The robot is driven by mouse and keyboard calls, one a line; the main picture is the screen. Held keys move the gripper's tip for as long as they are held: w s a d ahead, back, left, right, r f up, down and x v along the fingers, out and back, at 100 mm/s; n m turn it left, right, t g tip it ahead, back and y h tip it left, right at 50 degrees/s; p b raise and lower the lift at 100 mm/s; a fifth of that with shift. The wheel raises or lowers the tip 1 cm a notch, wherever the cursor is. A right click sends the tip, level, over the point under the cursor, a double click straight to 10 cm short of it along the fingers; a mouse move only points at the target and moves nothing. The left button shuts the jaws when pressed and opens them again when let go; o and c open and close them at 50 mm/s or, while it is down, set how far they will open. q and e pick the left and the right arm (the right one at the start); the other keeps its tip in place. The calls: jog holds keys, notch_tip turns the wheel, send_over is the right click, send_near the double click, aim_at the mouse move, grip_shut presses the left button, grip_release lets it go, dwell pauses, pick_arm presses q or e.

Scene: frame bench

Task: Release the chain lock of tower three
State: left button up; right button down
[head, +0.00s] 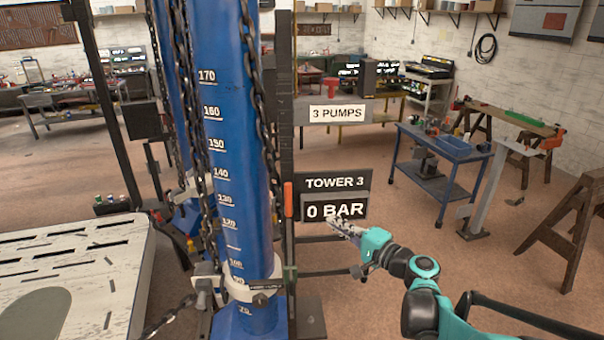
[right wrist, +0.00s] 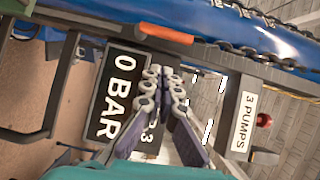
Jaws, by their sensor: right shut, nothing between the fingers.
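The blue tower (head: 232,130) stands upright with a white number scale and dark chains (head: 262,110) hanging along it. An orange-red handle (head: 288,200) sits upright on the dark post right of the tower. The handle also shows near the top of the right wrist view (right wrist: 165,33). I cannot tell which part is the chain lock. A white collar (head: 250,288) rings the tower low down. My right gripper (head: 332,223) is shut and empty, right of the handle and apart from it, by the sign. It also shows in the right wrist view (right wrist: 164,72). My left gripper is out of view.
The "TOWER 3" sign (head: 334,182) and "0 BAR" display (head: 336,210) stand right of the post. A white slotted platform (head: 75,270) is at left. A blue cart (head: 440,150) and trestle bench stand behind at right, with open floor before them.

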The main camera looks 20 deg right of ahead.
aim_at(288, 196)
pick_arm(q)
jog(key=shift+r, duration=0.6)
pick_arm(e)
jog(key=shift+w+d+r+m+t, duration=0.15)
jog(key=shift+d+r, duration=0.25)
jog(key=shift+r, duration=0.05)
jog(key=shift+w+d+r+m+t, duration=0.1)
jog(key=shift+d+r+m+t, duration=0.05)
jog(key=shift+d+r, duration=0.25)
jog(key=shift+a, duration=0.1)
pick_arm(q)
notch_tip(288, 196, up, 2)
jog(key=p, duration=0.3)
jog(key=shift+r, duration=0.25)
pick_arm(e)
jog(key=s+a+x, duration=0.1)
jog(key=a+x, duration=0.1)
jog(key=x, duration=1.1)
jog(key=shift+a, duration=0.25)
jog(key=shift+s, duration=0.1)
